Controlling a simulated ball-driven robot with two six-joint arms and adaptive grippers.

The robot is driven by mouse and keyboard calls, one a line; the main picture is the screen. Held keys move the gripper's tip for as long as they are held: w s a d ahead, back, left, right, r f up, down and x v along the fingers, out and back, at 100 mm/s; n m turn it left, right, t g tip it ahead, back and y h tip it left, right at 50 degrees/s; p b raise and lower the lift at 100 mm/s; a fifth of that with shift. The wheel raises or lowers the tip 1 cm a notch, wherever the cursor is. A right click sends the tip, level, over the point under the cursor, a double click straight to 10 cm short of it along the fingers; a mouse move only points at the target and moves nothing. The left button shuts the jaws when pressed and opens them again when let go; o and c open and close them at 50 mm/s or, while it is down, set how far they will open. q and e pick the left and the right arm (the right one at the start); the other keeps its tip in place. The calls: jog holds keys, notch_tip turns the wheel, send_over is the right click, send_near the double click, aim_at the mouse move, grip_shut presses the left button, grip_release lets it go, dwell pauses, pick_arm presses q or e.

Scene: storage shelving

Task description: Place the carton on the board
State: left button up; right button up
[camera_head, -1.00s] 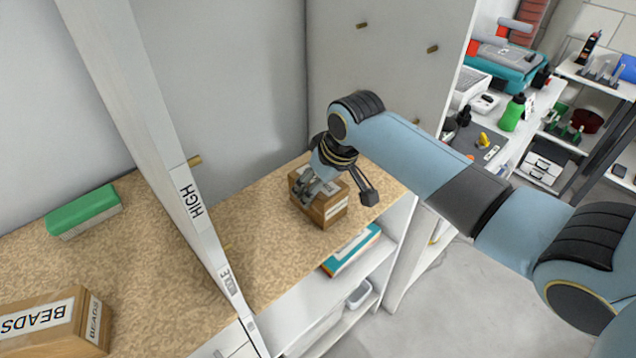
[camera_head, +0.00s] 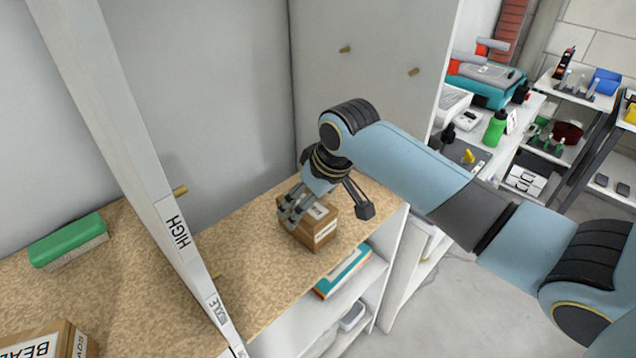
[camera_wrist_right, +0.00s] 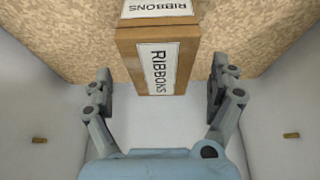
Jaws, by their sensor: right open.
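The carton is a brown box labelled RIBBONS; in the head view the carton (camera_head: 322,233) sits upright on the speckled tan board (camera_head: 270,275), near its right end. My right gripper (camera_head: 292,206) is at the carton's back-left side, low over the board. In the right wrist view the carton (camera_wrist_right: 122,45) stands ahead, label facing me, and my open right gripper (camera_wrist_right: 162,77) has one finger on each side of its near end, with gaps visible between fingers and carton. My left gripper is not in view.
A white upright post (camera_head: 120,130) marked HIGH crosses the board left of the carton. A green box (camera_head: 68,243) and a BEADS box (camera_head: 62,340) sit left of it. A teal and orange box (camera_head: 342,272) lies on the shelf below. Grey walls stand behind.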

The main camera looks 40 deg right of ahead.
jog(key=v, duration=0.9)
jog(key=s+a+r+h, duration=0.1)
jog(key=s+a, duration=0.1)
jog(key=s, duration=0.8)
jog(key=s+a, duration=0.2)
jog(key=s, duration=0.7)
notch_tip(320, 180, down, 36)
jog(key=s+d+g+b, duration=0.2)
jog(key=b, duration=0.8)
jog(key=s+f+b, duration=0.4)
jog(key=s+f, duration=0.5)
jog(key=f, duration=0.3)
jog(key=s+d+f+g+b, duration=0.1)
jog(key=s+f+b, duration=0.2)
jog(key=s+f, duration=0.6)
notch_tip(320, 180, down, 3)
jog(key=shift+r+m+g+b, duration=0.1)
jog(key=shift+m+g+b, duration=0.2)
jog(key=shift+b, duration=0.05)
jog(key=shift+s+d, duration=0.1)
